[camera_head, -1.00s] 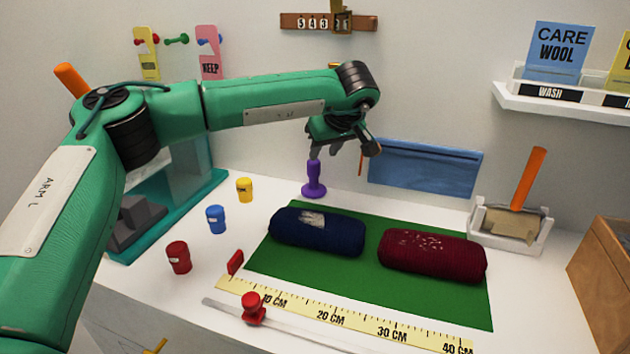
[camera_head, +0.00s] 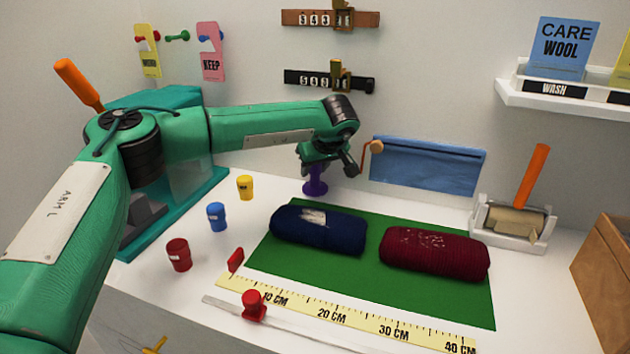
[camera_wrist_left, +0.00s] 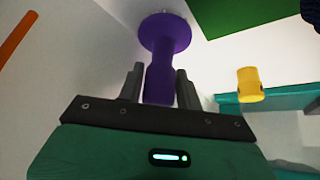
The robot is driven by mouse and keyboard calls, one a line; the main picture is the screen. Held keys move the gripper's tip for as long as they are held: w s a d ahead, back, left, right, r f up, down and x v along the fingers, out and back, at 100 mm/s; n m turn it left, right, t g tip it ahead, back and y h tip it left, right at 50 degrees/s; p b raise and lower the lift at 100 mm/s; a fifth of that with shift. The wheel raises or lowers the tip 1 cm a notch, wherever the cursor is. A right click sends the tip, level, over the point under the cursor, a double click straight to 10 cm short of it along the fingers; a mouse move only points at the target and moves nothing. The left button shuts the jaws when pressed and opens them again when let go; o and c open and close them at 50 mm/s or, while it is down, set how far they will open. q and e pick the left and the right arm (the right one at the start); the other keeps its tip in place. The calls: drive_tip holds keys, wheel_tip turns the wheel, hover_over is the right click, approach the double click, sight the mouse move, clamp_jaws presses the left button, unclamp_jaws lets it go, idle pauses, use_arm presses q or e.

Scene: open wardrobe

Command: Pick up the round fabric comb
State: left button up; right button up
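A purple tool with a round disc base and a narrow handle, which I take to be the round fabric comb (camera_head: 315,187), stands upright on the white table behind the green mat. My left gripper (camera_head: 328,165) is right over it and hides its upper part in the head view. In the left wrist view, the comb's purple handle (camera_wrist_left: 160,82) is between the two fingers of my left gripper (camera_wrist_left: 160,85). The fingers are apart, one on each side, and I see no clear grip on the handle. My right gripper is not in view.
A blue yarn roll (camera_head: 318,228) and a dark red one (camera_head: 434,252) lie on the green mat (camera_head: 380,298). Yellow (camera_head: 245,187), blue (camera_head: 216,217) and red (camera_head: 179,255) pots stand left. A white tray (camera_head: 512,242) holds an orange-handled tool. A blue cloth (camera_head: 428,165) hangs behind.

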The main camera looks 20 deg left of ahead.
use_arm(q)
drive_tip(key=c, duration=0.6)
